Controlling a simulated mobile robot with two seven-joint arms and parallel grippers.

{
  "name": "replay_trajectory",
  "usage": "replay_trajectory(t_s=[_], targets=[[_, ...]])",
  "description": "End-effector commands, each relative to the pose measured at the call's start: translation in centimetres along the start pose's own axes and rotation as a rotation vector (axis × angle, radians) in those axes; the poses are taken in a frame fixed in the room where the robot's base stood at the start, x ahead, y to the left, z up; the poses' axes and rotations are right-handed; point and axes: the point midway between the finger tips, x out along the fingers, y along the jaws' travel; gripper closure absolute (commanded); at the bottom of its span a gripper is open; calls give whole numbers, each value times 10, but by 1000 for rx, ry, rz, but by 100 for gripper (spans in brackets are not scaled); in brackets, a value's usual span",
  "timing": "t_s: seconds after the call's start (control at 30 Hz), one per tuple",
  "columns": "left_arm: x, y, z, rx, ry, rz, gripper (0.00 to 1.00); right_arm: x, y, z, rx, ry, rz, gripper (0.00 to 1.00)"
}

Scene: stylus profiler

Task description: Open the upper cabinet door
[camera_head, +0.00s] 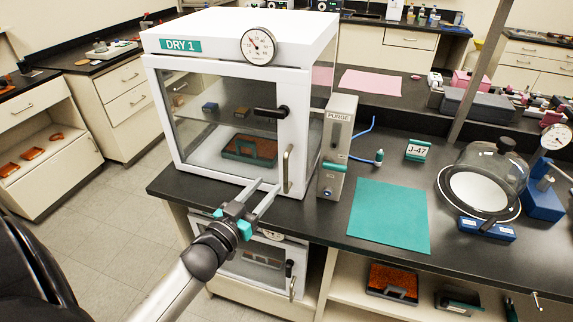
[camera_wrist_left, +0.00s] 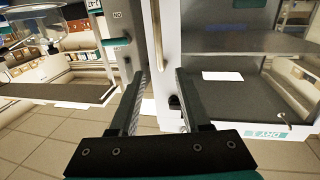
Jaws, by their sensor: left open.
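The upper cabinet (camera_head: 235,40) is a white box labelled DRY 1 on the black bench. Its glass-fronted door (camera_head: 215,112) looks shut. My right gripper is not in view.
A grey PURGE unit (camera_head: 337,145) stands close to the cabinet's right side. A lower cabinet (camera_head: 262,258) with its own handle is under the bench. A teal mat (camera_head: 390,214) and a glass bell jar (camera_head: 490,178) are to the right. Floor (camera_head: 110,215) is clear at left.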

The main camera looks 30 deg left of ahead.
Motion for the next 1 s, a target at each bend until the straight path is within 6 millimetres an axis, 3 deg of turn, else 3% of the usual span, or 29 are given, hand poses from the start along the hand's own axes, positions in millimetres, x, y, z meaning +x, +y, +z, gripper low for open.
replay_trajectory(t_s=[0.3,0.6,1.0], targets=[[50,0,-1,1,2,0,53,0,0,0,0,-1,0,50],[87,0,0,1,1,0,53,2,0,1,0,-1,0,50],[101,0,0,1,-1,0,53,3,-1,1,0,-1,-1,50]])
